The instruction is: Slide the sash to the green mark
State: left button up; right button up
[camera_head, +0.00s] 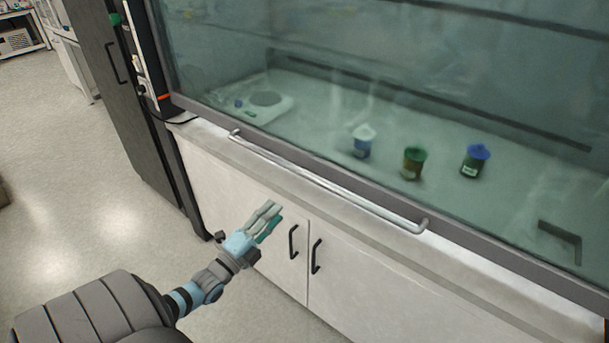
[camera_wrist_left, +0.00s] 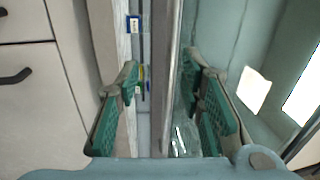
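The glass sash (camera_head: 310,70) of the fume hood is low, its grey bottom rail near the sill. A silver bar handle (camera_head: 325,184) runs along its front. A green mark (camera_head: 115,19) sits high on the dark left post, and an orange mark (camera_head: 163,97) sits lower, near the sash's bottom corner. My left gripper (camera_head: 272,214) is in front of the cabinet, below and apart from the handle in the head view. In the wrist view its green-padded fingers (camera_wrist_left: 160,66) are spread and empty, with a long grey bar (camera_wrist_left: 166,85) appearing between them. My right gripper is not visible.
Cabinet doors with black handles (camera_head: 293,242) are below the sill. Open floor (camera_head: 60,190) lies at left.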

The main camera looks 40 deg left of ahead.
aim_at(307, 174)
pick_arm(q)
jog(key=shift+m, duration=0.3)
jog(key=w+r+b, duration=0.1)
jog(key=w, duration=0.3)
jog(key=w+r+b, duration=0.1)
jog(key=w+b, duration=0.1)
jog(key=w, duration=0.3)
jog(key=w+r+b, duration=0.1)
jog(key=w, duration=0.3)
jog(key=shift+w+r+b, duration=0.35)
jog(key=shift+w+r, duration=0.2)
jog(key=shift+w, duration=0.15)
jog(key=shift+c, duration=0.2)
grip_shut()
